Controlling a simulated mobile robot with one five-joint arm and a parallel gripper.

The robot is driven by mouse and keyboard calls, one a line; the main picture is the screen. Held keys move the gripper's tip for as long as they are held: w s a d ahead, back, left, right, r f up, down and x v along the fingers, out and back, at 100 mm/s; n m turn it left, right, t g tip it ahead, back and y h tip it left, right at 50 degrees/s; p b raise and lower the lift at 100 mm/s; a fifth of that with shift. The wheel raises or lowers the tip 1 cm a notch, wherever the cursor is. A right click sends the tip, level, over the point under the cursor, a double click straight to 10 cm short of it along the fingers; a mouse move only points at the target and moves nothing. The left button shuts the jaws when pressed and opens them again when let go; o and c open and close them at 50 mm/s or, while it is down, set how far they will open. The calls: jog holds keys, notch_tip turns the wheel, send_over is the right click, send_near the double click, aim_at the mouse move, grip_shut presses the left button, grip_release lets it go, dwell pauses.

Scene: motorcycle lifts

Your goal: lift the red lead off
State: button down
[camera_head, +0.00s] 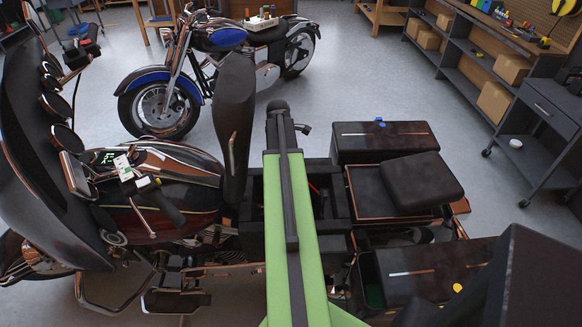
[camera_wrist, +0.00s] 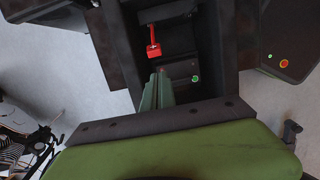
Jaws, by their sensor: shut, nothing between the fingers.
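The red lead (camera_wrist: 154,48) shows in the wrist view as a thin red strip ending in a small red block, inside a dark open bay. I cannot tell whether the red lead touches that block. My gripper (camera_wrist: 161,74) is shut and empty, its greenish fingers just below the red lead in the picture and apart from it. In the head view my green arm hides the gripper and most of the bay.
The bay (camera_head: 330,205) has dark walls close around my gripper. A tilted black seat (camera_head: 235,110) stands left of it, and dark cases (camera_head: 385,140) and a loose black pad (camera_head: 404,180) lie right. A blue motorcycle (camera_head: 160,108) stands behind on clear grey floor.

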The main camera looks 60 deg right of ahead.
jog(key=b+x, duration=0.8)
jog(key=x, duration=0.1)
jog(key=shift+f, duration=0.2)
